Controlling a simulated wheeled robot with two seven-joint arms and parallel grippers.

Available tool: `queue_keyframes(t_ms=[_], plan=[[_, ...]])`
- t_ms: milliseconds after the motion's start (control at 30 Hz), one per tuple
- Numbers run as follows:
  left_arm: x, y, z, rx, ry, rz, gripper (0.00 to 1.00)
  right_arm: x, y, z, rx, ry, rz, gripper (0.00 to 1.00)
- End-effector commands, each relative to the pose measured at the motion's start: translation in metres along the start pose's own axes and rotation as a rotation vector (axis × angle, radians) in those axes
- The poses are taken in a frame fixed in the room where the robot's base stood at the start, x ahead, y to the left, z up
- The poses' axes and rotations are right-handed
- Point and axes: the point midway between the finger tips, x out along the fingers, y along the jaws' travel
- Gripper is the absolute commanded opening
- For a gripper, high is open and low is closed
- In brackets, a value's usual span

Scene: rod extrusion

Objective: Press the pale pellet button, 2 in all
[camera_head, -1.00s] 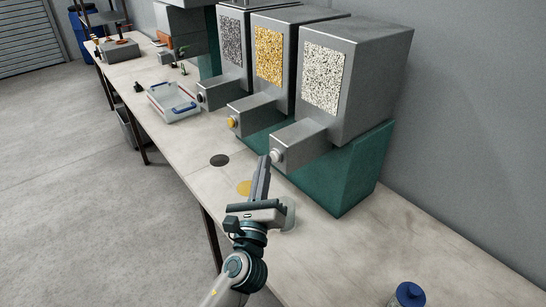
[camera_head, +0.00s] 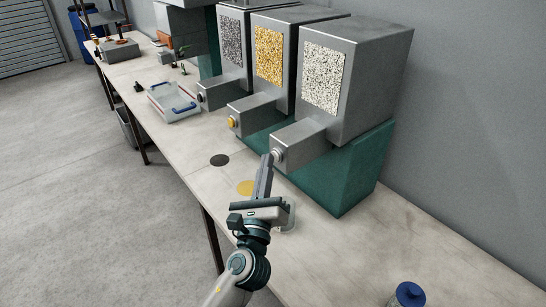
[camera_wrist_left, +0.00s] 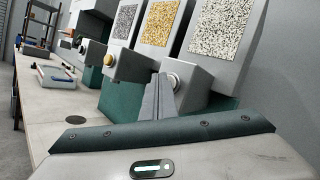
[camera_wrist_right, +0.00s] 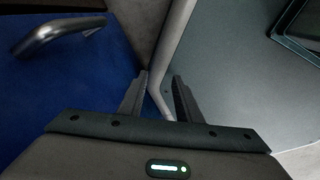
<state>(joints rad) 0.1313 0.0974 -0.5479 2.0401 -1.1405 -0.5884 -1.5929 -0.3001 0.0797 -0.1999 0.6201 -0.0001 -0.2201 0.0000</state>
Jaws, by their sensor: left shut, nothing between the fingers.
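The pale button (camera_head: 279,154) is on the front of the box jutting from the dispenser with black-and-white speckled pellets (camera_head: 323,78). My left gripper (camera_head: 267,155) is shut and empty, its fingertips right beside the pale button. In the left wrist view the pale button (camera_wrist_left: 174,80) is partly hidden behind the shut fingertips (camera_wrist_left: 161,76). I cannot tell whether they touch it. My right gripper (camera_wrist_right: 159,77) shows only in its own wrist view, with its fingers apart and nothing between them.
The yellow-pellet dispenser (camera_head: 269,55) with a yellow button (camera_head: 233,122) and the dark-pellet dispenser (camera_head: 231,42) stand to the left. A clear tray (camera_head: 173,103) with blue clips is further back. A blue-lidded jar (camera_head: 409,294) stands at the front right.

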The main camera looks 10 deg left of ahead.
Motion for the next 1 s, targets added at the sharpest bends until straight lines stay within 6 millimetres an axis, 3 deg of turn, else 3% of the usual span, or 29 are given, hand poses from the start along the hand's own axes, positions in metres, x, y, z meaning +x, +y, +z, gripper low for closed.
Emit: queue_keyframes(t_ms=[533, 1000], plan=[[0.001, -0.001, -0.001, 0.000, 0.000, -0.001, 0.00, 0.000, 0.000, 0.000, 0.000, 0.000, 0.000, 0.31], [-0.011, 0.008, 0.008, 0.001, 0.000, 0.000, 0.00, -0.006, 0.000, -0.001, 0.000, 0.000, 0.000, 0.31]])
